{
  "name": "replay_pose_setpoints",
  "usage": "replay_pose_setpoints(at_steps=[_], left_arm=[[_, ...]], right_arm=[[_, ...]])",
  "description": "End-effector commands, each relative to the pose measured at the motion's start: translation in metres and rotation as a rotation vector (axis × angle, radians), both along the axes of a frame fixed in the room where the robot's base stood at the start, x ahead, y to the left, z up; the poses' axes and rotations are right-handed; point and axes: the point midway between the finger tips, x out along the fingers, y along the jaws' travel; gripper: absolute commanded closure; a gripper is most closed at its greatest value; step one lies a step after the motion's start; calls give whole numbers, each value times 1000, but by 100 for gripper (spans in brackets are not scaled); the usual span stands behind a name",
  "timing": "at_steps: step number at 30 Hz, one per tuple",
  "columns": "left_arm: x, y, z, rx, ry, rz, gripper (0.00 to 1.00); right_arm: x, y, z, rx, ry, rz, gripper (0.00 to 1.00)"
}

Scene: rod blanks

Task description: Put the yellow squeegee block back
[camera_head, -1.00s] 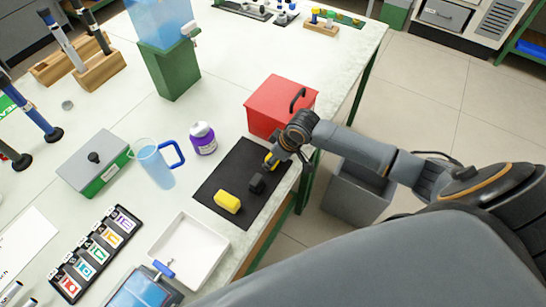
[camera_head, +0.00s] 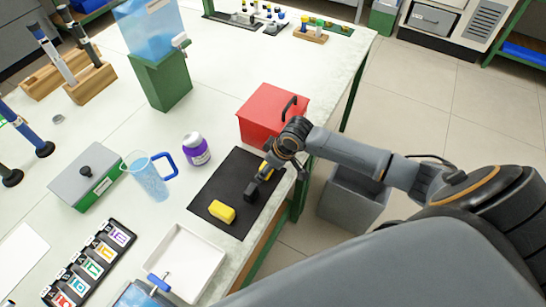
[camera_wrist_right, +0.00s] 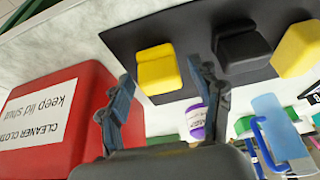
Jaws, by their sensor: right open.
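Two yellow blocks lie on a black mat (camera_head: 237,167). One yellow block (camera_head: 222,211) is near the mat's front; it also shows at the right of the wrist view (camera_wrist_right: 298,50). The other yellow block (camera_wrist_right: 157,70) is nearer my right gripper and mostly hidden by it in the head view. A black block (camera_head: 251,191) lies between them. My right gripper (camera_head: 268,172) is open and low over the mat's far right part. In the wrist view, its fingers (camera_wrist_right: 160,75) are spread either side of the nearer yellow block, apparently without gripping it. My left gripper is out of view.
A red lidded box (camera_head: 270,117) stands just behind the mat. A grey bin (camera_head: 350,200) is beyond the table's right edge.

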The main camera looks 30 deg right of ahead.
Motion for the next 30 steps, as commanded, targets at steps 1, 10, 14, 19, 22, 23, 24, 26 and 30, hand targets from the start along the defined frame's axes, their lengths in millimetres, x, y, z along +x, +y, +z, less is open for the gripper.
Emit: replay_pose_setpoints(at_steps=[1,10,14,19,22,23,24,26,30], left_arm=[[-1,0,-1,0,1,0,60],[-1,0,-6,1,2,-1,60],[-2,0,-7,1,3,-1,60],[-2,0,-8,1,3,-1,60],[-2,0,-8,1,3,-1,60],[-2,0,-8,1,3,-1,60],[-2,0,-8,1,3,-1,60],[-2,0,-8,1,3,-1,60],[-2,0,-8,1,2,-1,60]], right_arm=[[-3,-3,7,-2,-2,0,36],[-23,-15,66,-4,-3,1,36],[-31,-19,86,-2,-2,1,36],[-36,-22,100,-1,0,0,36],[-37,-22,103,-1,1,0,36],[-37,-22,104,-1,1,0,36],[-37,-22,104,-1,1,0,36],[-37,-22,104,-1,1,0,36],[-37,-22,103,0,0,0,36]])
